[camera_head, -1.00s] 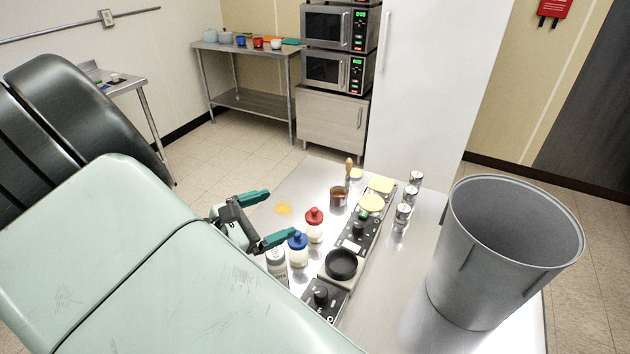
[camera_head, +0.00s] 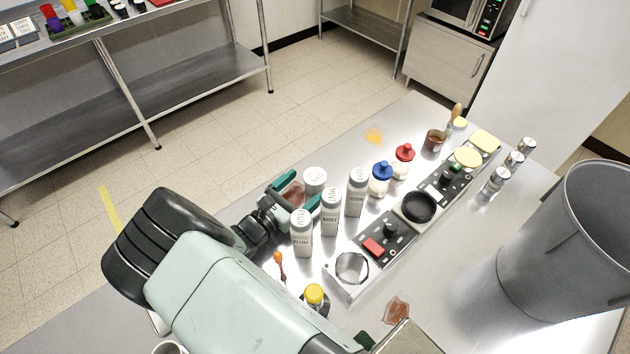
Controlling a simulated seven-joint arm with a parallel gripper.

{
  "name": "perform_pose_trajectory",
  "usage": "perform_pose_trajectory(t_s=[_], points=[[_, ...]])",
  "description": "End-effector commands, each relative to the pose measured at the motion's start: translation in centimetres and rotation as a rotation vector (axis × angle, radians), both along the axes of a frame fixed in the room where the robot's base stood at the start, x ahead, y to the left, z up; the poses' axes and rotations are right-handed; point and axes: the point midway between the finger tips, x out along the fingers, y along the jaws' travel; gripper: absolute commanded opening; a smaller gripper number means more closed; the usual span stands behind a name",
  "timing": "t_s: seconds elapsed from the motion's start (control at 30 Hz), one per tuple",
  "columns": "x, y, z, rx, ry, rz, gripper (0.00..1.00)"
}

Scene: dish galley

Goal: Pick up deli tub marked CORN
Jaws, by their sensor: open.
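My gripper (camera_head: 296,198) is open over the steel counter, its teal-tipped fingers spread. A small tub with a white round top (camera_head: 315,176) stands just beyond the fingertips; I can read no marking on it, so I cannot tell if it is the CORN tub. A reddish patch (camera_head: 292,194) shows between the fingers; I cannot tell if it is a container or a spill. No CORN label is readable in this view.
White labelled bottles (camera_head: 330,211) stand in a row right of my gripper. A red-lidded jar (camera_head: 404,155), a blue-lidded jar (camera_head: 381,178), a black bowl (camera_head: 419,207) and a yellow-capped bottle (camera_head: 315,297) are nearby. A grey bin (camera_head: 560,240) stands at right.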

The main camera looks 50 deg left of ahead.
Motion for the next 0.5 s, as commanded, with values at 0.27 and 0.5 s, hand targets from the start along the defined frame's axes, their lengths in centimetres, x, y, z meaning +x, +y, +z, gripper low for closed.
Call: perform_pose_trajectory(t_s=[0.27, 0.5], points=[[2.0, 0.2, 0.1, 0.001, -0.001, -0.002, 0.93], [5.9, 0.7, 0.1, 0.002, 0.000, -0.002, 0.93]])
